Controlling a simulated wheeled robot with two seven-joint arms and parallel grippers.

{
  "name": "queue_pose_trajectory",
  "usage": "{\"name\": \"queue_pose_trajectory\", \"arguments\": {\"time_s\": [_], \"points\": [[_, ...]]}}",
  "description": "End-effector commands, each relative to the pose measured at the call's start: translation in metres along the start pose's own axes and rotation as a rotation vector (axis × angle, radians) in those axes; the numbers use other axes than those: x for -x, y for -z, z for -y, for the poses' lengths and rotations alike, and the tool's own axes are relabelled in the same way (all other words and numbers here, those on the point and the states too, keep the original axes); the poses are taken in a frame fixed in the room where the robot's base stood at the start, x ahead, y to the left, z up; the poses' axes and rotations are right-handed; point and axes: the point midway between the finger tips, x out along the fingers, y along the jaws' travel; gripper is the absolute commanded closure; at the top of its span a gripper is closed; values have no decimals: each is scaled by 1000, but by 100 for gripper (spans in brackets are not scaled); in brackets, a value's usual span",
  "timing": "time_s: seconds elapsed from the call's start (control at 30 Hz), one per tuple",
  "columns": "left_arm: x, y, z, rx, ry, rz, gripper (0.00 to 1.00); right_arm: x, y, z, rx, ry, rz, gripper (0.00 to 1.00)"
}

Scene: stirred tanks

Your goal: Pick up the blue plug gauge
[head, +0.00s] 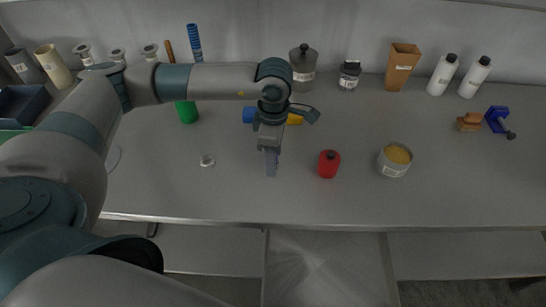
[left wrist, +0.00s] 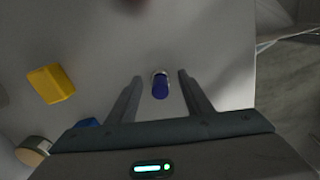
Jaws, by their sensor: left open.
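The left gripper is open and empty. My right gripper is not in view.
A yellow block (head: 295,119) and a blue object (head: 248,115) lie behind my left wrist. A red container (head: 329,164) and a grey tub (head: 394,160) stand to the right. A small clear item (head: 207,160) is left. The bench front is mostly clear.

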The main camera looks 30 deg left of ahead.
Motion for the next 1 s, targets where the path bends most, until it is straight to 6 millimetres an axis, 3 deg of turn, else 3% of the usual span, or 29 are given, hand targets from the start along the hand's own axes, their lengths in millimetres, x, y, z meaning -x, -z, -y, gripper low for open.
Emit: {"name": "queue_pose_trajectory", "arguments": {"time_s": [0.5, 0.57, 0.7, 1.0], "points": [[-2, 0, 0, -1, -1, 1, 54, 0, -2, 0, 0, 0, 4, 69], [-2, 0, 0, -1, -1, 1, 66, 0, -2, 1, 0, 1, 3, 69], [-2, 0, 0, -1, -1, 1, 99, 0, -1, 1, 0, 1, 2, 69], [-1, 0, 0, -1, -1, 1, 99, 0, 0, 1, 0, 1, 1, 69]]}}
